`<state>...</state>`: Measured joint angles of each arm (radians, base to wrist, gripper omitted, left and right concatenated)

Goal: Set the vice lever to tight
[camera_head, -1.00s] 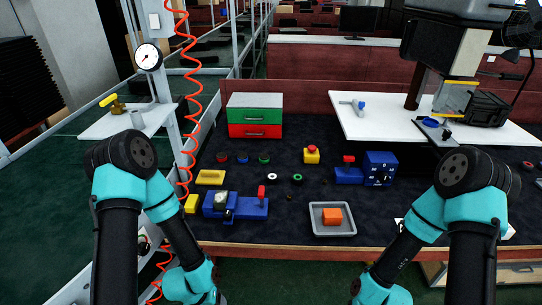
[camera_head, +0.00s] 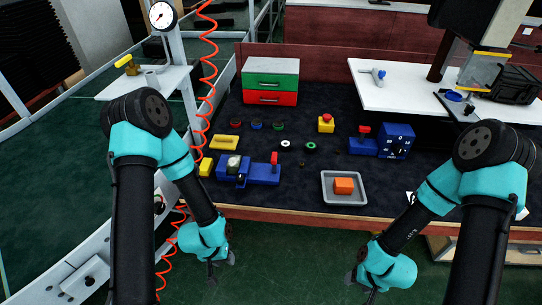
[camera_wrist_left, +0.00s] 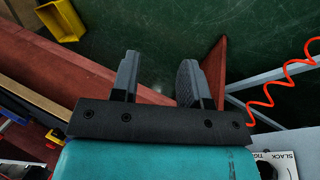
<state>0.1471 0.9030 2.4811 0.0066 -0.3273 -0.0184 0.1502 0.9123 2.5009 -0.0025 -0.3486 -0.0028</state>
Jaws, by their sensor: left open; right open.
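A white label reading SLACK and TIGHT (camera_wrist_left: 284,162) shows at the lower right of the left wrist view, partly cut off. In the head view a small pale panel with a dark round part (camera_head: 160,203) sits on the grey frame, half behind my left arm. Its lever position is too small to tell. A blue fixture (camera_head: 262,173) with an upright red handle stands on the bench; I cannot tell whether it is the vice. My left gripper (camera_head: 221,268) hangs below the bench's front edge, and its open, empty jaws show in the left wrist view (camera_wrist_left: 158,80). My right gripper (camera_head: 366,290) hangs low, open.
A grey tray (camera_head: 329,196) with an orange block (camera_head: 344,186) lies near the bench's front edge. A red coiled hose (camera_head: 211,75) hangs beside the grey post. A green and red drawer box (camera_head: 271,83) stands behind. Green floor lies open below the bench.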

